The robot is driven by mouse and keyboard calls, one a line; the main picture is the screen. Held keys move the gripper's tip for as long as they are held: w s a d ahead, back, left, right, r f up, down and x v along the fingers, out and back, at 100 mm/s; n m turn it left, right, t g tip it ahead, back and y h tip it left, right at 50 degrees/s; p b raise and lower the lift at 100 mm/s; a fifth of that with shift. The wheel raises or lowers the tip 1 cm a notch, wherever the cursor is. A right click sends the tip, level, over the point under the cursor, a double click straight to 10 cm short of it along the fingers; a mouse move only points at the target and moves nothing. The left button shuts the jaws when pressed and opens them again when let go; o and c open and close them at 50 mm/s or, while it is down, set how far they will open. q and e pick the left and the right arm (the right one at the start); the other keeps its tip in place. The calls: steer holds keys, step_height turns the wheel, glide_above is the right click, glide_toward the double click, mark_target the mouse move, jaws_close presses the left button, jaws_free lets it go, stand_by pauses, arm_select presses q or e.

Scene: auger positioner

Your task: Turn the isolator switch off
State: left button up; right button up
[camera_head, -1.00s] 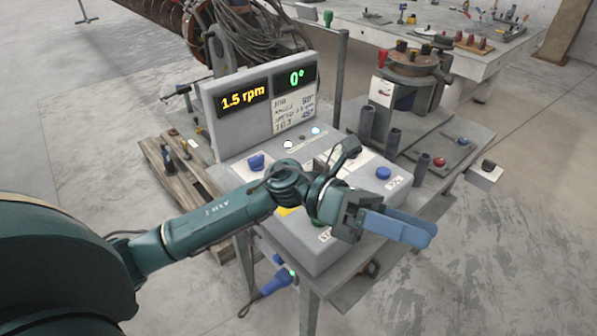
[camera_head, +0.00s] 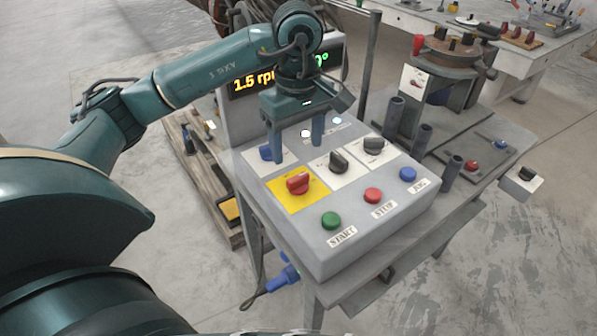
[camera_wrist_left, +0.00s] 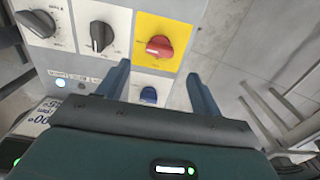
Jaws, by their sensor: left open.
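A red rotary knob on a yellow plate, which looks like the isolator switch (camera_head: 298,184), is on the top of the grey control box (camera_head: 340,258). It also shows in the left wrist view (camera_wrist_left: 159,46), just beyond my fingertips. My left gripper (camera_head: 298,142) is open and empty, its fingers pointing down over the back left of the panel. In the left wrist view the gap between its fingertips (camera_wrist_left: 158,74) lies between the blue knob (camera_wrist_left: 149,95) and the red knob. Neither finger visibly touches a knob. My right gripper is not in view.
Two dark knobs (camera_head: 339,162) sit right of the red one. Green (camera_head: 331,221), red (camera_head: 373,195) and blue (camera_head: 408,174) buttons line the front edge. The display (camera_head: 250,84) stands behind, partly hidden by my left arm. Upright tubes (camera_head: 421,140) stand to the right.

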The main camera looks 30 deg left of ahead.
mark_target(298, 176)
arm_select(q)
step_height(298, 176, down, 8)
steer(key=shift+c, duration=0.3)
steer(key=c, duration=0.9)
steer(key=shift+c, duration=0.2)
